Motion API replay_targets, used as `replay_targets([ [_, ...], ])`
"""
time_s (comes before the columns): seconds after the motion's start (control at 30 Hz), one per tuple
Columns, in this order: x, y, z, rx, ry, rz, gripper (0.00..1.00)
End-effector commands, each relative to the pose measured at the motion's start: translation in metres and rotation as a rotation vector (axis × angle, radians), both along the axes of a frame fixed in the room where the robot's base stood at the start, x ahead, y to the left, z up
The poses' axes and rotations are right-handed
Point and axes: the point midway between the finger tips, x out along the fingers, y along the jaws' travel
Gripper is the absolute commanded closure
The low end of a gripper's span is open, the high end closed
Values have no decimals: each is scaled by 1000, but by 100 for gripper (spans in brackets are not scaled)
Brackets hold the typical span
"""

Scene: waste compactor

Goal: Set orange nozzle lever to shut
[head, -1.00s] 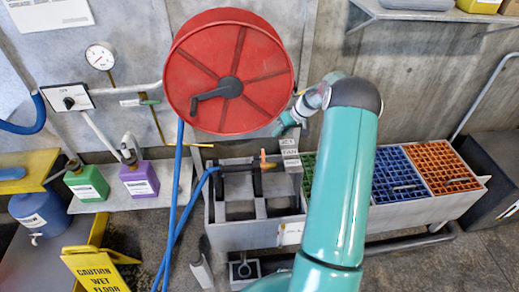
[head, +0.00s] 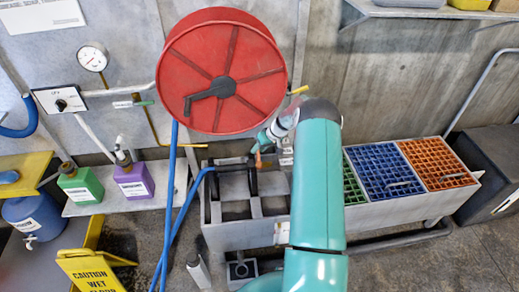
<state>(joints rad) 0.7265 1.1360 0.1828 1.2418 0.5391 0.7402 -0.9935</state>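The orange nozzle lever (head: 258,160) stands upright on a dark nozzle (head: 236,168). The nozzle lies across the left part of a grey trough (head: 222,236) and joins a blue hose (head: 203,178). My gripper (head: 260,142) is just above the orange lever, at its upper right side. I cannot tell whether it touches the lever. The gripper is small here and partly hidden by my teal arm, so its opening does not show clearly.
A large red hose reel (head: 215,125) hangs close to the left of my gripper. Green, blue (head: 382,165) and orange grates (head: 432,160) lie in the trough to the right. Green (head: 80,187) and purple bottles (head: 134,182) stand on a shelf at left. A yellow wet-floor sign (head: 88,270) is at lower left.

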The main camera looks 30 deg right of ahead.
Motion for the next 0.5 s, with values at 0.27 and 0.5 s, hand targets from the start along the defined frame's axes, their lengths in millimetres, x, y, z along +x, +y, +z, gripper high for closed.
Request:
replay_targets([
  [0.27, 2, 1, -3, -1, -1, 0, 65],
  [0.5, 2, 1, -3, -1, -1, 0, 100],
])
